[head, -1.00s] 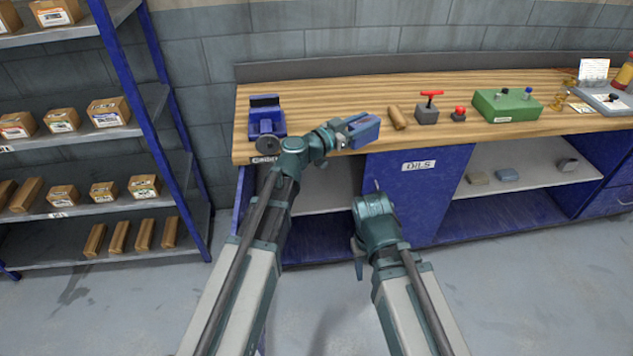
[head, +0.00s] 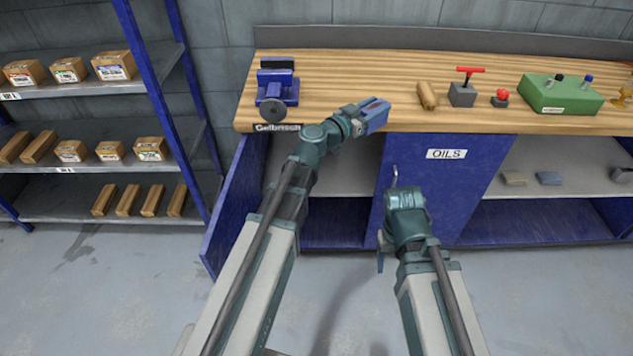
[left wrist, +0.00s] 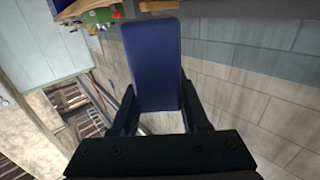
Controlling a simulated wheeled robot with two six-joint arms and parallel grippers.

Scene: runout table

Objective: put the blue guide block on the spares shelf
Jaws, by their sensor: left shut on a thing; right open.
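The blue guide block (head: 377,114) is in the jaws of my left gripper (head: 362,119), held at the front edge of the workbench top, left of the middle. In the left wrist view the blue block (left wrist: 153,62) fills the space between the two dark fingers (left wrist: 158,118), which are shut on it. My right gripper (head: 388,220) is lower, in front of the blue OILS door (head: 446,185), open and empty; its fingers are only partly seen.
The workbench (head: 340,85) carries a blue vise (head: 277,88), a wooden cylinder (head: 427,96), a red-handled switch (head: 464,88) and a green box (head: 560,94). Cartons and wooden bars partly fill the rack. An open blue door (head: 238,205) stands out at the bench's left end. The floor is clear.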

